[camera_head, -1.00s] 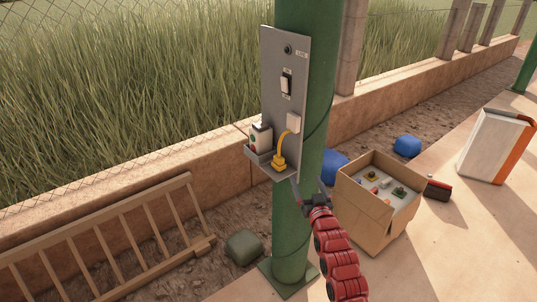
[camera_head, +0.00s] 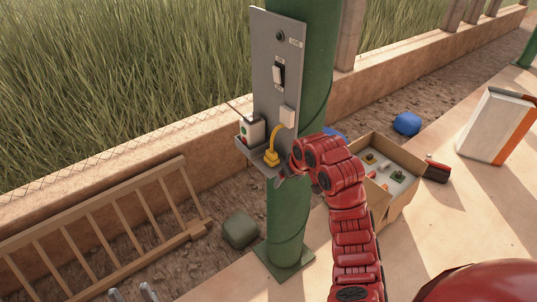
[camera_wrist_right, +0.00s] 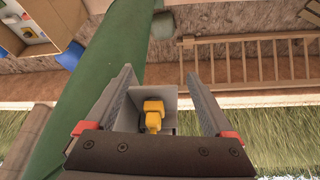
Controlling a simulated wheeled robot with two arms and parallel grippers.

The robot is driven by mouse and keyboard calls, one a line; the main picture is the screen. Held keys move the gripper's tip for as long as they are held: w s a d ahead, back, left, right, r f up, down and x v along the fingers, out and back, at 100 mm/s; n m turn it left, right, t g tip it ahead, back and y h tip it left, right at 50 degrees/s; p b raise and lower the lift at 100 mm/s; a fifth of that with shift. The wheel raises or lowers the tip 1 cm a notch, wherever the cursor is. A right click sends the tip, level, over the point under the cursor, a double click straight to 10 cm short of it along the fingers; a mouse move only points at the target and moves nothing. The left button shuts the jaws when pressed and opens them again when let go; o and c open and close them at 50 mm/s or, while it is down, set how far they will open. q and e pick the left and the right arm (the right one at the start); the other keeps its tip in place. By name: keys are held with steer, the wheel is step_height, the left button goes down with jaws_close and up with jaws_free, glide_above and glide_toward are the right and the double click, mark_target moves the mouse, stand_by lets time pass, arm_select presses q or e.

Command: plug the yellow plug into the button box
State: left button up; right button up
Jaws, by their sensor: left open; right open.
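The yellow plug (camera_head: 271,158) stands on the small grey shelf of a panel on a green post, its yellow cord curving up to a pale block on the panel. The button box (camera_head: 251,131), pale with red and green buttons, is on the same shelf, left of the plug. My right gripper (camera_head: 283,176) is at the shelf's right edge, partly hidden by its own red arm. In the right wrist view its open fingers (camera_wrist_right: 160,75) lie either side of the plug (camera_wrist_right: 153,112), with no visible contact. My left gripper (camera_head: 131,293) shows only two separated fingertips at the bottom edge.
The grey panel (camera_head: 276,75) carries a switch above the shelf. The green post (camera_head: 291,225) stands behind it. A cardboard box (camera_head: 398,205) with several parts is at right, partly behind my right arm.

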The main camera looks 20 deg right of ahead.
mark_target(272, 158)
steer(key=w, duration=0.2)
steer(key=w+b, duration=0.1)
steer(key=w, duration=0.1)
steer(key=w+a, duration=0.1)
steer(key=w, duration=0.1)
steer(key=shift+w+a+r, duration=0.1)
steer(key=shift+w+r, duration=0.05)
steer(key=shift+w, duration=0.5)
steer(key=shift+w, duration=0.1)
